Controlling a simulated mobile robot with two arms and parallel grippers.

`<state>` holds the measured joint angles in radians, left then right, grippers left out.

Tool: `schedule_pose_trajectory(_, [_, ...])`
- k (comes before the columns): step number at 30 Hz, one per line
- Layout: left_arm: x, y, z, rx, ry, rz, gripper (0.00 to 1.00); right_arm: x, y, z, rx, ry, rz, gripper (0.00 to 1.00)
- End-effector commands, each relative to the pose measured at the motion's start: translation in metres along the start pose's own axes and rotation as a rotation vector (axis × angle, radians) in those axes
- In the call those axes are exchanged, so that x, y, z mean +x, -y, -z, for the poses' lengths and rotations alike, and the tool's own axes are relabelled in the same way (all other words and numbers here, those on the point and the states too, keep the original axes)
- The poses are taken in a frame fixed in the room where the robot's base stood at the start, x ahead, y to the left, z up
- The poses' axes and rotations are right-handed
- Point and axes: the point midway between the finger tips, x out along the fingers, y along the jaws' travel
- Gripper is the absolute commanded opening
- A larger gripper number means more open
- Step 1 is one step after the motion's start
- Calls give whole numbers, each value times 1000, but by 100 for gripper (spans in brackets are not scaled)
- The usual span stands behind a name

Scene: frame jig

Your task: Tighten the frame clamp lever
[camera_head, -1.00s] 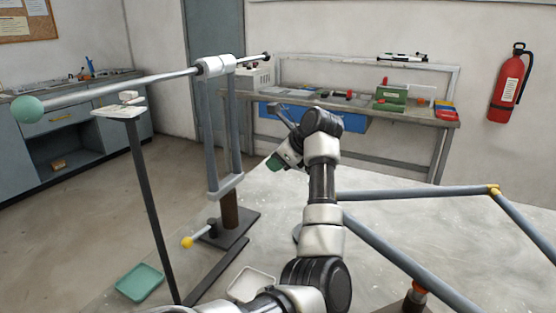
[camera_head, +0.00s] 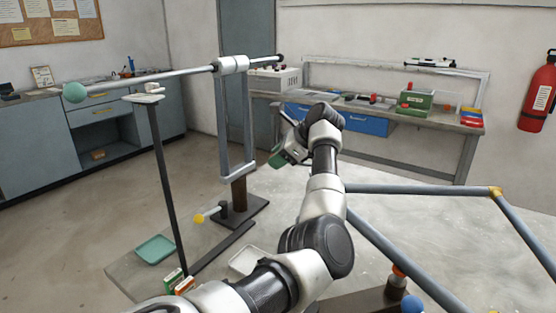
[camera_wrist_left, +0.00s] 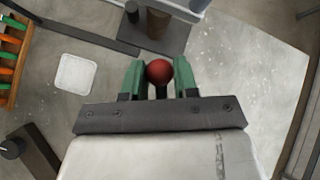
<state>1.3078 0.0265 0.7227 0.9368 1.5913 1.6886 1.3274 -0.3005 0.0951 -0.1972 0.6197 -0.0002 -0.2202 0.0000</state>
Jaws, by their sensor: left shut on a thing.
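A red ball knob (camera_wrist_left: 158,72) sits between the green fingertips of my left gripper (camera_wrist_left: 158,80) in the left wrist view. The fingers are shut on it, one on each side. The shaft below it is mostly hidden. In the head view my left gripper (camera_head: 277,158) is in the middle, right of the upright stand, and the red knob cannot be made out there. A short lever with a yellow knob (camera_head: 199,218) is on the base plate (camera_head: 243,212) of the stand. A grey tube frame (camera_head: 420,190) with a yellow corner joint is at the right.
A long bar (camera_head: 160,80) with a green ball end lies across the stand. A thin post (camera_head: 165,190), a green tray (camera_head: 155,249) and a white tray (camera_head: 246,261) are near it. A workbench (camera_head: 400,120) stands behind. A blue knob (camera_head: 411,304) is at the lower right.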

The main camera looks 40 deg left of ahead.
Motion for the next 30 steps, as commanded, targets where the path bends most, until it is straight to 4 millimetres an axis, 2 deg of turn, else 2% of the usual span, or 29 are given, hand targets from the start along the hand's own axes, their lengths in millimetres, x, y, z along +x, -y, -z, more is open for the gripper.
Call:
schedule_pose_trajectory(4, [-5,-9,1,-89,23,-90,0,3,-4,-1,-1,1,-6,43])
schedule_pose_trajectory(10, [-12,-27,1,-222,58,-220,0,4,14,3,5,-4,17,43])
schedule_pose_trajectory(14, [-19,-38,1,-307,82,-307,0,-4,21,5,5,-6,27,43])
schedule_pose_trajectory(20, [-34,-54,3,-434,118,-441,0,-37,17,7,3,-5,23,43])
schedule_pose_trajectory(30, [-54,-74,15,-636,175,-646,0,-109,6,12,3,-4,12,43])
